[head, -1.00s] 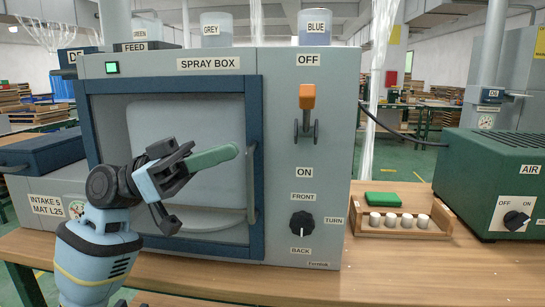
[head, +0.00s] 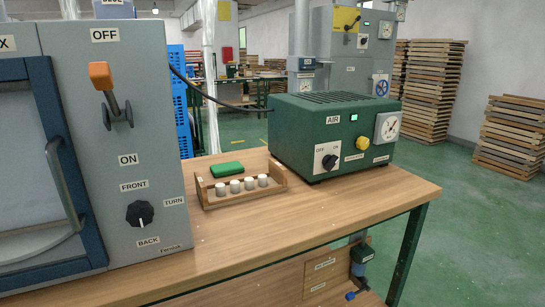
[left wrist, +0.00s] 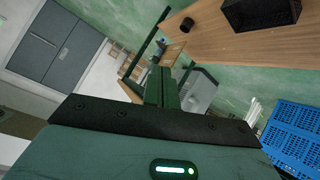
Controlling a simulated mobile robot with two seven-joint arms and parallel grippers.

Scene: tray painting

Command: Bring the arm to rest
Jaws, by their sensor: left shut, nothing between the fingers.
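My left gripper (left wrist: 160,75) shows in the left wrist view. Its two dark green fingers lie together, shut and empty. They point out over an open stretch of the room, with no object touching them that I can see. No arm or gripper of mine shows in the head view. My right gripper is in neither view.
The head view shows the spray box (head: 155,90) at left, a wooden rack (head: 215,200) with white cylinders, a green block (head: 227,169) and the green air unit (head: 320,130) on the bench (head: 350,205). Blue crates (left wrist: 292,135) stand at right in the left wrist view.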

